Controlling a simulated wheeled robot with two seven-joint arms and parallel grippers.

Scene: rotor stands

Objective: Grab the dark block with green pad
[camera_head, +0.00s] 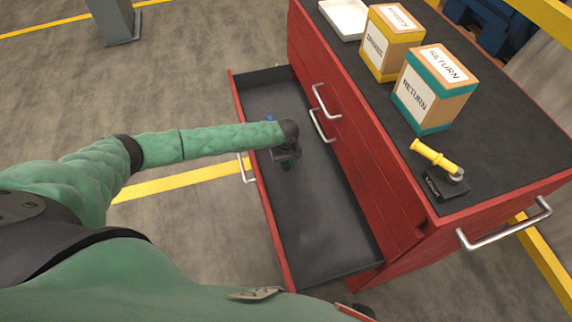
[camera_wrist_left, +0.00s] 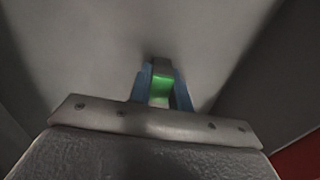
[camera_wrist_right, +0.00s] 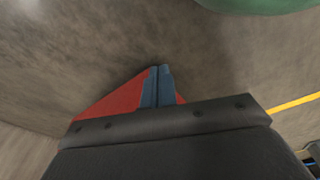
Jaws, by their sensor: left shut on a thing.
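The dark block with green pad (camera_wrist_left: 161,86) sits between the blue fingers of my left gripper (camera_wrist_left: 163,92) in the left wrist view. The fingers are shut on it, and its green face shows toward the camera. In the head view, my left gripper (camera_head: 286,160) is inside the open drawer (camera_head: 320,220), and a small dark green bit shows at its tip. I cannot tell whether the block touches the drawer floor. My right gripper (camera_wrist_right: 157,86) is shut and empty in the right wrist view, with its blue fingers together.
The red cabinet (camera_head: 345,130) carries a white tray (camera_head: 345,18), a yellow-trimmed box (camera_head: 391,42), a teal-trimmed RETURN box (camera_head: 433,88), and a yellow-handled tool (camera_head: 437,157) on a dark base. A small blue thing (camera_head: 269,118) shows beside my left wrist. The near drawer floor is clear.

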